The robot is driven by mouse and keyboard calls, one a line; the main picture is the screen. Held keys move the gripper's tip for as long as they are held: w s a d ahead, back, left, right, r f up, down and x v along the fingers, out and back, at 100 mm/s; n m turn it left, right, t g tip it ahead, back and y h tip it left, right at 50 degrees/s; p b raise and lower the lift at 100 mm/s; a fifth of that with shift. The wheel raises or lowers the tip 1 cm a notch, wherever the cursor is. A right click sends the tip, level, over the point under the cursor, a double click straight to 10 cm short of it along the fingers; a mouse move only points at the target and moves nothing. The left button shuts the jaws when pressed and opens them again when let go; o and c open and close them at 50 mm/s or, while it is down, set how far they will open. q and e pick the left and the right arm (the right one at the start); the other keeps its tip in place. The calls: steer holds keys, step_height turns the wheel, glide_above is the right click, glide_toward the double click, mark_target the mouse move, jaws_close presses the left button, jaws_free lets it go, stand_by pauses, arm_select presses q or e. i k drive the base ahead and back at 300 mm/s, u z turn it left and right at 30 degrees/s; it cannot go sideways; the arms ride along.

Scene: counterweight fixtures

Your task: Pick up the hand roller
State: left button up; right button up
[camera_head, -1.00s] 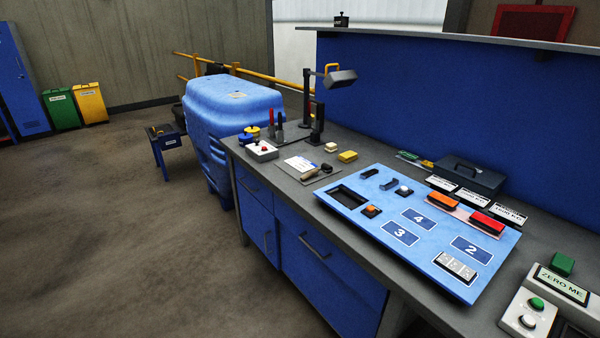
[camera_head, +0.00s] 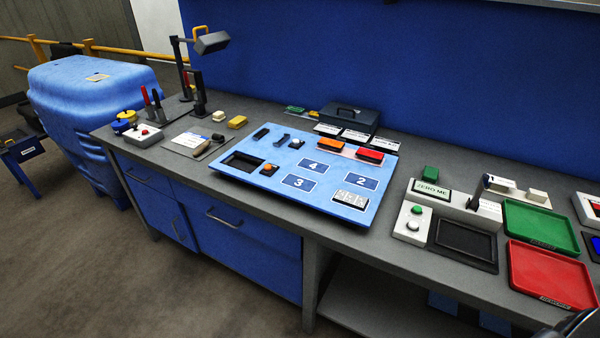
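A small tool with a tan part (camera_head: 200,147) and a dark handle lies on a grey mat (camera_head: 178,144) toward the left of the workbench, beside a white card. It looks like the hand roller, but it is too small to be sure. No gripper is on it or near it. My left gripper is not in view. A dark, shiny piece at the lower right corner seems to be part of my own arm; no fingertips show.
The grey workbench (camera_head: 255,209) carries a blue numbered panel (camera_head: 330,203), a green tray (camera_head: 541,228), a red tray (camera_head: 553,276) and a desk lamp (camera_head: 211,42). A white box with a red button (camera_head: 143,135) stands left of the mat. Open floor lies in front.

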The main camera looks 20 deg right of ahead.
mark_target(216, 137)
steer(key=u, duration=1.25)
steer(key=i, duration=5)
steer(key=z, duration=4.25)
